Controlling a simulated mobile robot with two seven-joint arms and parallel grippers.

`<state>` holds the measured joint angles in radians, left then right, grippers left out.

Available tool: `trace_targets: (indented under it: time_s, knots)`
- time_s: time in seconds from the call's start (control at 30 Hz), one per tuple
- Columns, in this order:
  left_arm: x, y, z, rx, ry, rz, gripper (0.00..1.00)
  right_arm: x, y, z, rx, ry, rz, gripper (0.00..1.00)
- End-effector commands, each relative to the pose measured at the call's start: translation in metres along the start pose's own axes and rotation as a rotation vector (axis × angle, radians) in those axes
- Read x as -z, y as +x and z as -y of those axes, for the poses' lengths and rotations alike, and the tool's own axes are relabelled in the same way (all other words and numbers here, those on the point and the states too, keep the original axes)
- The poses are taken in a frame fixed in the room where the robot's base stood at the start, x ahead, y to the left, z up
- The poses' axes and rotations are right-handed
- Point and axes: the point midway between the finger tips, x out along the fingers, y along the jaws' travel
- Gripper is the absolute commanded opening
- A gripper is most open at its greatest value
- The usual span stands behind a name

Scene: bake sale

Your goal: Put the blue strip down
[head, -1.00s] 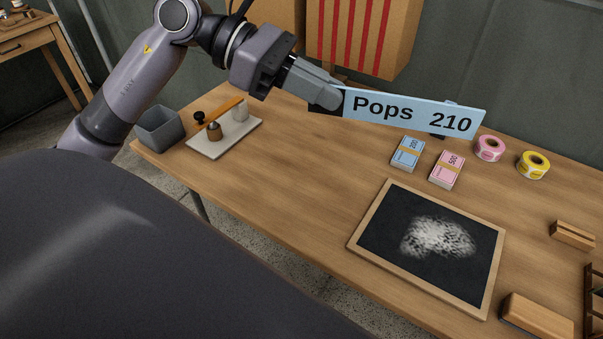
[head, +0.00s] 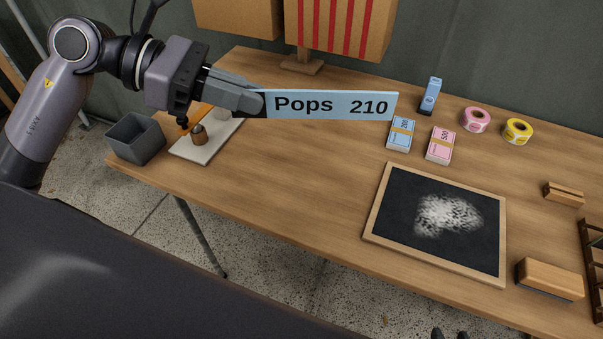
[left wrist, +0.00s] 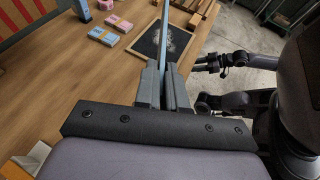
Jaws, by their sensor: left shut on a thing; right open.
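The blue strip (head: 330,105), lettered "Pops 210", is held out level above the table in the head view. My left gripper (head: 262,102) is shut on its left end. In the left wrist view the strip (left wrist: 165,32) shows edge-on, rising from between the closed fingers (left wrist: 167,78). The strip is raised clear of the wooden table (head: 290,165). My right gripper (head: 451,335) barely shows, as two dark, parted tips at the bottom edge of the head view. It also shows at the right in the left wrist view (left wrist: 203,63), empty.
A framed chalkboard (head: 400,225) with a white smudge lies front right. Blue (head: 401,133) and pink (head: 440,145) stacks, a blue upright item (head: 430,95) and pink (head: 476,119) and yellow (head: 517,131) rolls stand behind. A grey bin (head: 135,138) and white board (head: 190,150) are left. Mid-table is bare.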

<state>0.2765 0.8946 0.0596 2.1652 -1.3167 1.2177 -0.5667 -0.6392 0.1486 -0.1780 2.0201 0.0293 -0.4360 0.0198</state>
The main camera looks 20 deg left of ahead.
Motion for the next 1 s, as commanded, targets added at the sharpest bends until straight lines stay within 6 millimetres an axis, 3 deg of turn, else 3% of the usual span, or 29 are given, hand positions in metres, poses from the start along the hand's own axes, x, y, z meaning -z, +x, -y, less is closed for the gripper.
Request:
trace_targets:
  time_s: [0.17, 0.53, 1.0]
  knots:
    - [0.029, 0.012, 0.001, 0.004, -0.010, 0.000, 0.00, -0.002, 0.002, 0.000, 0.001, 0.001, 0.000, 0.43]
    - [0.118, 0.049, 0.000, 0.000, -0.009, 0.002, 0.00, -0.005, 0.006, 0.001, 0.005, 0.004, 0.000, 0.43]
    - [0.173, 0.072, 0.001, 0.002, -0.006, 0.002, 0.00, -0.009, 0.008, 0.002, 0.008, 0.007, 0.003, 0.43]
